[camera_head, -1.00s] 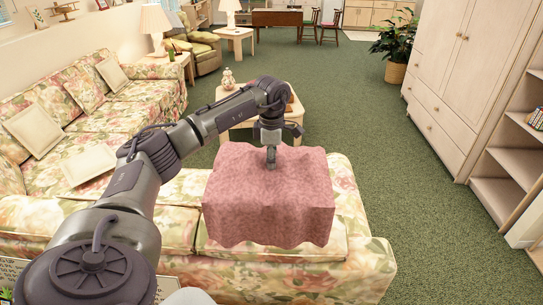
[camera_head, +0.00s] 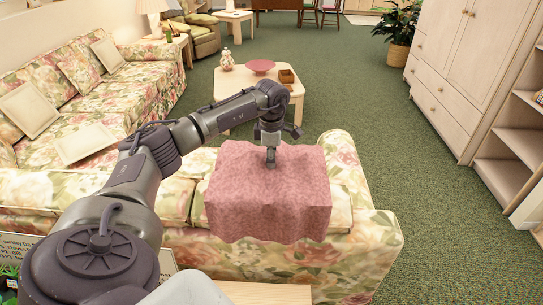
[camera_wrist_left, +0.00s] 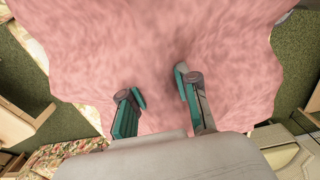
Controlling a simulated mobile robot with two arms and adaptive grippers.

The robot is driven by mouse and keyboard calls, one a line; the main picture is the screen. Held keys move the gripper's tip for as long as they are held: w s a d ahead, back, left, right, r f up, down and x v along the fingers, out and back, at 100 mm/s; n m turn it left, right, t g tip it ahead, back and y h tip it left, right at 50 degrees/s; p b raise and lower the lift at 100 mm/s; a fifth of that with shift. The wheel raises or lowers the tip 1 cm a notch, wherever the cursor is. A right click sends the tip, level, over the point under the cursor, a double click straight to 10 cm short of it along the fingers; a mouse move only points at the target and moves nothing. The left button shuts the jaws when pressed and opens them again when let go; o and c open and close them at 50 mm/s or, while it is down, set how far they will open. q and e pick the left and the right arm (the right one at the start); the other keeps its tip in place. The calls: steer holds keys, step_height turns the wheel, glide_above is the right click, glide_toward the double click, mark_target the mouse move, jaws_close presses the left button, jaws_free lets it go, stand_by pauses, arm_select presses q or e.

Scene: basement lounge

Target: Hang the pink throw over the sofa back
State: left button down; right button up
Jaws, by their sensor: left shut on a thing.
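The pink throw (camera_head: 265,195) spreads out under my left gripper (camera_head: 270,160), above the near floral sofa (camera_head: 345,190). Its front edge hangs down in front of the sofa back, and I cannot tell whether the cloth touches it. My left gripper points down and is shut on the throw near its top middle. In the left wrist view the throw (camera_wrist_left: 150,40) fills most of the picture around the fingers (camera_wrist_left: 158,95). The part of the sofa behind the cloth is hidden. My right gripper is in neither view.
A low table (camera_head: 230,92) with a pink bowl (camera_head: 261,66), a jar (camera_head: 227,60) and a small brown box stands beyond the sofa. Another floral sofa (camera_head: 60,145) with cushions lies left. A tall cabinet (camera_head: 455,80) and shelves stand right. Green carpet (camera_head: 365,110) is clear between.

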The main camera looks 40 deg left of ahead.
arm_select(q)
step_height(320, 180, down, 13)
steer(key=b, duration=0.8)
steer(key=c, duration=0.8)
jaws_free()
steer(key=shift+o, duration=0.2)
steer(key=shift+r, duration=0.1)
step_height(320, 180, up, 12)
steer(key=shift+f, duration=0.1)
